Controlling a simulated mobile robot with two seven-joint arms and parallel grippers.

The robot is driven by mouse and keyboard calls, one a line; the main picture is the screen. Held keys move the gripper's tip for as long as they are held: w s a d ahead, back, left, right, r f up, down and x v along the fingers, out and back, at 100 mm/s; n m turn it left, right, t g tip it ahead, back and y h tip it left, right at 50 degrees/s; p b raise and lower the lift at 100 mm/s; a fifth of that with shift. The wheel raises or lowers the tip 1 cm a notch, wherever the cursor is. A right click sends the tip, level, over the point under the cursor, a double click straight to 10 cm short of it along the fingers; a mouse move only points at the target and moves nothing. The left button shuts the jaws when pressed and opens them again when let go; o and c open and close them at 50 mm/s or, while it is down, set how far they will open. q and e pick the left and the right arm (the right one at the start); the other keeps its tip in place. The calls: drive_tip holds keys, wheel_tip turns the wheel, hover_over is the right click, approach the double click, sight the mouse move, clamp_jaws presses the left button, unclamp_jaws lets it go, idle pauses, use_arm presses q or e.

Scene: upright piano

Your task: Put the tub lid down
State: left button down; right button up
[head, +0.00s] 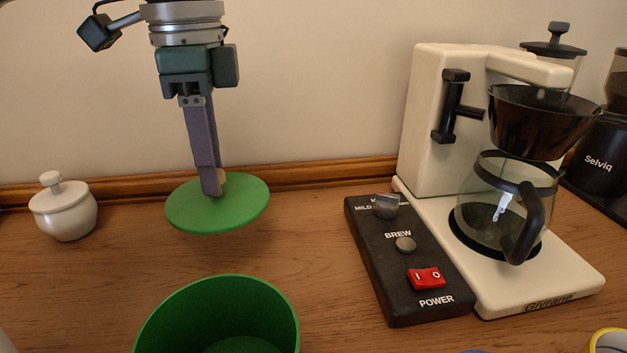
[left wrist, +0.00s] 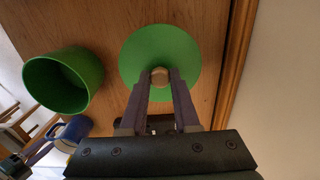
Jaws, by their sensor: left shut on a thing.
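The tub lid (head: 245,205) is a flat green disc with a small wooden knob. My left gripper (head: 217,190) points down and is shut on the lid's knob. In the head view the lid is behind the green tub, near the wall; whether it touches the wood or hangs just above it I cannot tell. In the left wrist view the lid (left wrist: 160,45) shows with its knob (left wrist: 159,76) between my fingertips. The green tub (head: 215,312) is open at the bottom of the head view, apart from the lid.
A white lidded pot (head: 64,212) stands to the left. A coffee maker (head: 433,120) with a black control panel (head: 405,262) and glass jug stands to the right. A wooden rail (head: 330,171) runs along the wall. The wood between lid and panel is clear.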

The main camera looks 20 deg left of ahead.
use_arm(q)
wheel_tip(320, 180, down, 7)
drive_tip(key=shift+b, duration=0.45)
drive_tip(key=shift+f, duration=0.15)
drive_tip(key=c, duration=0.6)
unclamp_jaws()
drive_tip(key=shift+c, duration=0.2)
wheel_tip(320, 180, up, 12)
drive_tip(key=shift+r+p, duration=0.2)
drive_tip(key=shift+p, duration=0.65)
drive_tip(key=shift+d, duration=0.1)
